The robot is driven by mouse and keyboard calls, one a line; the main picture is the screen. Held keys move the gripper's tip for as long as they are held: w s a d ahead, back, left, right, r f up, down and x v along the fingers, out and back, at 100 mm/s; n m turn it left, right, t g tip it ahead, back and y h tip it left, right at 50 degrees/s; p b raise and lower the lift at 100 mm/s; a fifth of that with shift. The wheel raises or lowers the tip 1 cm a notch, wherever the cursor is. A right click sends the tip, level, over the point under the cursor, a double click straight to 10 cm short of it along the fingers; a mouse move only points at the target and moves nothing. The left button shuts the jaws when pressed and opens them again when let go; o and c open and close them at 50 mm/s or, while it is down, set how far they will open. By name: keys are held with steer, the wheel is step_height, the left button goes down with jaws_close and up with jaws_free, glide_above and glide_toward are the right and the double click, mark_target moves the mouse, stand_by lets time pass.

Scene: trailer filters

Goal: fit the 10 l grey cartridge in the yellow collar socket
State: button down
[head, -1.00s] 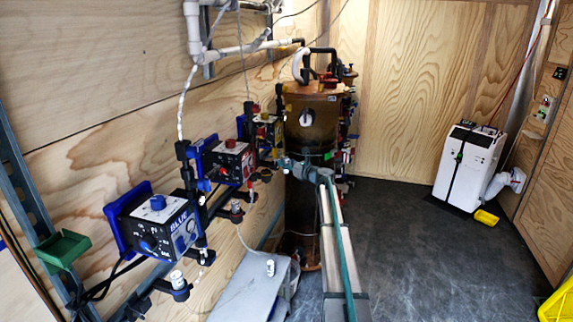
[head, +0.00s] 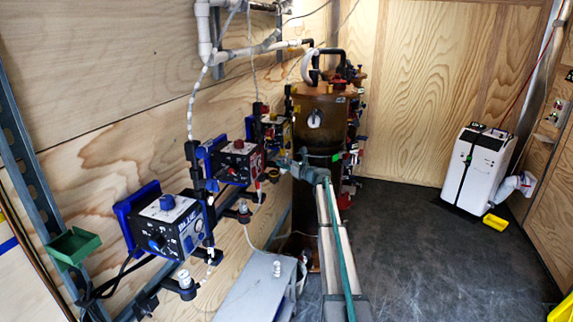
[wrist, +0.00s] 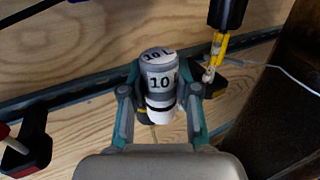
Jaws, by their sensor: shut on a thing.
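My gripper (wrist: 160,98) is shut on the grey cartridge (wrist: 160,77), which is marked "10" and has a white lower part with a dark band. The cartridge stands between the two fingers in the wrist view. A dark piece with a yellowish edge shows just below and behind it; this may be the yellow collar socket, mostly hidden by the cartridge and finger. I cannot tell whether the cartridge touches it. In the head view my gripper (head: 287,166) is beside the yellow-faced box (head: 276,131), too small to make out the cartridge.
A brown tank (head: 322,120) stands close to the right of my gripper. A black-and-yellow fitting (wrist: 210,75) with a hanging tube is right of the cartridge. The red box (head: 238,160) and blue box (head: 168,225) stand nearer along the wall.

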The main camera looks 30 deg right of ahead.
steer(key=shift+w+a, duration=1.75)
steer(key=shift+a, duration=0.05)
steer(key=shift+f+b, duration=0.75)
steer(key=shift+f, duration=1)
steer(key=shift+f+b, duration=0.3)
steer(key=shift+f, duration=0.3)
steer(key=c, duration=0.8)
jaws_free()
steer(key=shift+o, duration=0.2)
steer(key=shift+s+d, duration=0.1)
steer(key=shift+s, duration=0.1)
steer(key=v, duration=1.1)
steer(key=shift+s, duration=0.35)
steer(key=shift+d, duration=0.1)
